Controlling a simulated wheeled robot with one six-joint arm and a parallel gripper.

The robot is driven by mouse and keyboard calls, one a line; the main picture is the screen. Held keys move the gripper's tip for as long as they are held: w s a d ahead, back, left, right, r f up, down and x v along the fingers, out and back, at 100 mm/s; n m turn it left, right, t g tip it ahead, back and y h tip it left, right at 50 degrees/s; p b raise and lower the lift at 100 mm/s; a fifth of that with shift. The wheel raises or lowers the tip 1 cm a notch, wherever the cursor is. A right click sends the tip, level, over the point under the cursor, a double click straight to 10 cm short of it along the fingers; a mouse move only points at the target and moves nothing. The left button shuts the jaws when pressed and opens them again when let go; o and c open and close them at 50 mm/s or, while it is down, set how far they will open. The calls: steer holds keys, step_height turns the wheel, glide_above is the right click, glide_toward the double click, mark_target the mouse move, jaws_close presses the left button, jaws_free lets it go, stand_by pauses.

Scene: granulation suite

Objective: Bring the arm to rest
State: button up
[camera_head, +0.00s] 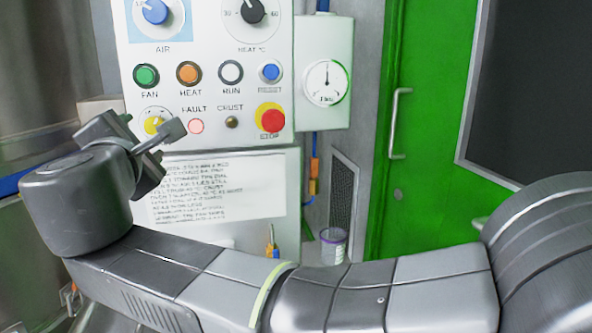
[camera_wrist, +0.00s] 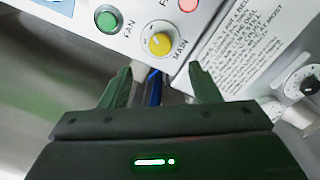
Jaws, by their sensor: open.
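My gripper (camera_head: 160,140) is in front of the lower left of the white control panel (camera_head: 210,100) in the head view. Its two fingers are spread apart with nothing between them. In the wrist view my gripper (camera_wrist: 160,85) points toward the panel, with the yellow MAIN knob (camera_wrist: 159,43) just beyond the gap between the fingers. The knob (camera_head: 154,124) also shows in the head view, partly behind a finger. My arm stretches across the bottom of the head view from the right. I cannot tell the exact distance from the fingers to the panel.
The panel carries a green FAN button (camera_head: 146,75), an orange HEAT button (camera_head: 189,73), a lit pink FAULT lamp (camera_head: 196,126) and a red stop button (camera_head: 270,118). An instruction sheet (camera_head: 220,190) hangs below. A gauge (camera_head: 326,82) and a green door (camera_head: 425,130) stand to the right.

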steer(key=b+x, duration=0.2)
steer(key=x, duration=0.8)
steer(key=shift+a, duration=0.1)
steer(key=p, duration=0.2)
glide_toward(153, 124)
steer(key=b+x, duration=0.1)
steer(key=x, duration=0.8)
steer(key=shift+w, duration=0.25)
steer(key=shift+s+r+n+p, duration=0.1)
steer(key=shift+s+n+p, duration=0.05)
steer(key=shift+n+p, duration=0.8)
steer(key=n+p, duration=0.4)
steer(key=p, duration=0.2)
steer(key=n+p, duration=0.5)
steer(key=p, duration=0.1)
steer(key=shift+p, duration=0.3)
steer(key=shift+n+p, duration=0.25)
steer(key=shift+p, duration=0.25)
